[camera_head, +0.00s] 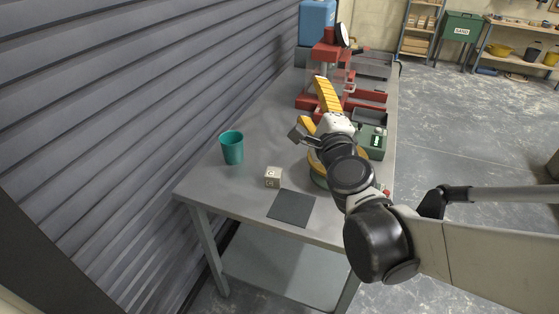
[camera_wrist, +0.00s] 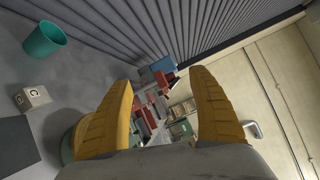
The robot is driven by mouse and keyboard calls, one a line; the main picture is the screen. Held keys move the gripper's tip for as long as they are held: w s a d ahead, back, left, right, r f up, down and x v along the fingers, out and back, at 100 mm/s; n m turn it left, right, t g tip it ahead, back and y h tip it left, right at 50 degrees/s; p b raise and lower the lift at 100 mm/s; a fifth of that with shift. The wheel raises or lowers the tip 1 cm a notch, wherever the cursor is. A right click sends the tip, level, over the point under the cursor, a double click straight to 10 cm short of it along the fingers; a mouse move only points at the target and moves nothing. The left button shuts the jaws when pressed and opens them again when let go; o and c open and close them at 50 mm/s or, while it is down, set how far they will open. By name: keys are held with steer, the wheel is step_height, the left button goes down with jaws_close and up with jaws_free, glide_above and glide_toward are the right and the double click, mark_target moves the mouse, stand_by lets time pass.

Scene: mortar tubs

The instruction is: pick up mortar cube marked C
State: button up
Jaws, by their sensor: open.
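The mortar cube marked C (camera_head: 273,177) is a small pale block on the grey table, between the teal cup and the dark square mat. It also shows at the left of the wrist view (camera_wrist: 33,97), with a letter C on a face. My gripper (camera_head: 314,99) has yellow fingers, spread apart, in the head view above the table and farther back than the cube. In the wrist view the fingers (camera_wrist: 160,88) stand apart with nothing between them. The cube is well to the side of them.
A teal cup (camera_head: 232,148) stands left of the cube. A dark square mat (camera_head: 291,208) lies in front of it. A green box (camera_head: 373,142) is to the right, partly behind my arm. Red equipment (camera_head: 312,101) stands farther back. The corrugated wall (camera_head: 130,100) borders the table's left side.

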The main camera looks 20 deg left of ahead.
steer(key=w+a+f+m+h, duration=0.25)
steer(key=a+f+m, duration=0.3)
steer(key=m, duration=0.35)
steer(key=m+g+h+p, duration=0.1)
steer(key=m+g+h, duration=0.25)
steer(key=m, duration=0.55)
glide_toward(273, 174)
steer(key=shift+w+a+t, duration=0.1)
steer(key=shift+t, duration=0.15)
steer(key=shift+w+f+m, duration=0.15)
steer(key=shift+f+m, duration=0.15)
steer(key=shift+f, duration=0.05)
steer(key=b+x, duration=0.3)
steer(key=x, duration=0.7)
steer(key=shift+w, duration=0.15)
steer(key=shift+c, duration=0.9)
steer(key=c, duration=1.3)
